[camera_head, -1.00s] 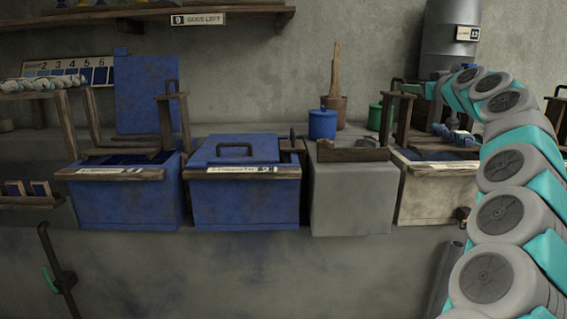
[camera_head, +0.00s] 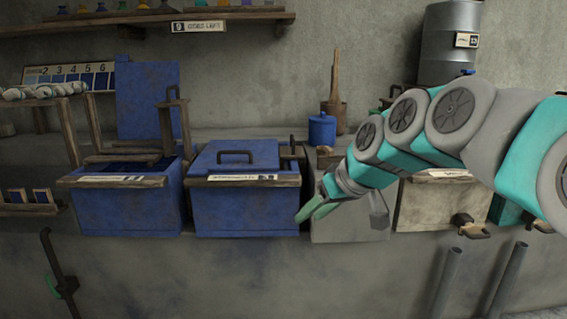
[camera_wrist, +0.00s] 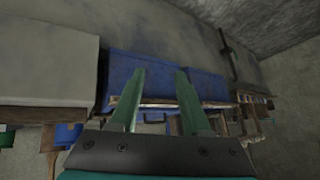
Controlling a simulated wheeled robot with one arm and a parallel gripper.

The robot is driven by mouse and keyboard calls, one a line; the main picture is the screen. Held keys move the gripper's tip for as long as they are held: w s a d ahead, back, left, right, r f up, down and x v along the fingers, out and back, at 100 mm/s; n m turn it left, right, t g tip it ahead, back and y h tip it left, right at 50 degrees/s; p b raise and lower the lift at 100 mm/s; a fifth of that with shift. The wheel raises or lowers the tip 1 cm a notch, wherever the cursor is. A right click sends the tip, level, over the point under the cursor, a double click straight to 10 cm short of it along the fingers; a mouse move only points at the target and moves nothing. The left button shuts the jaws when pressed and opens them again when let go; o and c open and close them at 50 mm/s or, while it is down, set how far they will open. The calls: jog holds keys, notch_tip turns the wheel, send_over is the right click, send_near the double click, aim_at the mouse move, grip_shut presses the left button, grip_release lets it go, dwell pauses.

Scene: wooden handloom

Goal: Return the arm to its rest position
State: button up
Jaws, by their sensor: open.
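My gripper (camera_head: 312,208) is at the end of my teal and grey arm, which reaches in from the right in the head view. It is in front of the grey block-like vat (camera_head: 340,228), near the right side of the lidded blue vat (camera_head: 245,210). In the wrist view my gripper (camera_wrist: 158,95) has its two green fingers apart with nothing between them. The blue vats (camera_wrist: 160,75) lie beyond the fingers in that view. My arm hides part of the grey vat and the counter behind it.
An open blue vat (camera_head: 125,208) stands at the left, with its raised lid (camera_head: 147,100) behind. A small blue pot (camera_head: 322,129) and a brown pot with sticks (camera_head: 334,112) stand at the back. A pale vat (camera_head: 440,205) is at the right. A metal drum (camera_head: 450,50) stands behind.

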jog(key=s+d+f+m+g+h, duration=0.1)
jog(key=s+d+f+g, duration=0.1)
jog(key=s+f, duration=0.4)
jog(key=s+d+f+m+g+h+p, duration=0.1)
jog(key=s+f, duration=0.5)
jog(key=s, duration=0.9)
jog(key=s+d+f+m+g+h, duration=0.3)
jog(key=s+f, duration=0.4)
jog(key=s, duration=0.3)
jog(key=d+g, duration=0.1)
jog(key=d, duration=0.1)
jog(key=shift+s+d+p, duration=0.25)
jog(key=shift+d+p, duration=0.05)
